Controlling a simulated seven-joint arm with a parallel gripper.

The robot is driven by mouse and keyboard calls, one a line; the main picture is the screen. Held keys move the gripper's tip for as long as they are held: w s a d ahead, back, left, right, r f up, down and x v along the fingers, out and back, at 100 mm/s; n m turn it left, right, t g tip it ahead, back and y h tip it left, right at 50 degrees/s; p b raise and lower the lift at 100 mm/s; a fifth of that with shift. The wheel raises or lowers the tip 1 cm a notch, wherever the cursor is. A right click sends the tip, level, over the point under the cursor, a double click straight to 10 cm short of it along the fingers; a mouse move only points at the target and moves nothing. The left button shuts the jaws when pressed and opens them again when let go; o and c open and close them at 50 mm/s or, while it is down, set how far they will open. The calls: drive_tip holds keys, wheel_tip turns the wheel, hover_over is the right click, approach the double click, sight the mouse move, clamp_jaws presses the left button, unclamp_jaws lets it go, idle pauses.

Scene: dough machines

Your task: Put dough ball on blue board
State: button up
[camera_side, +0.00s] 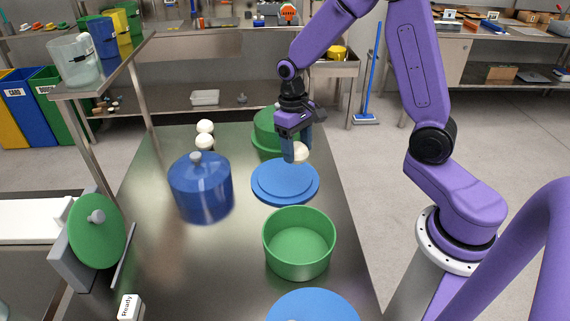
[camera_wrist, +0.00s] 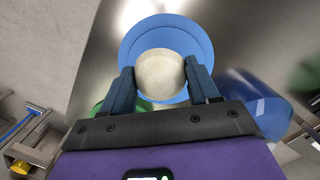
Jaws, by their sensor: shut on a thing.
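The dough ball (camera_side: 301,152) is off-white and round. My gripper (camera_side: 295,157) is shut on it above the far part of the blue board. In the wrist view the dough ball (camera_wrist: 160,76) sits between both fingers of my gripper (camera_wrist: 161,84). The blue board (camera_side: 285,184) is a round disc with a raised middle, lying on the steel table; in the wrist view the blue board (camera_wrist: 134,48) lies behind the ball. The ball looks a little above the board, though the exact gap is hard to tell.
A blue lidded pot (camera_side: 201,187) stands left of the board, and an open green bowl (camera_side: 299,243) stands in front. A green container (camera_side: 266,131) is behind. Two white balls (camera_side: 205,134) sit at the back left. Another blue disc (camera_side: 313,306) is at the front edge.

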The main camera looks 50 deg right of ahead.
drive_tip(key=w+f, duration=0.3)
drive_tip(key=f, duration=0.1)
drive_tip(key=shift+w+f, duration=0.25)
drive_tip(key=shift+w, duration=0.15)
drive_tip(key=shift+w+f, duration=0.15)
drive_tip(key=shift+f, duration=1.55)
drive_tip(key=o, duration=1.1)
drive_tip(key=shift+f, duration=0.15)
drive_tip(key=shift+o, duration=0.2)
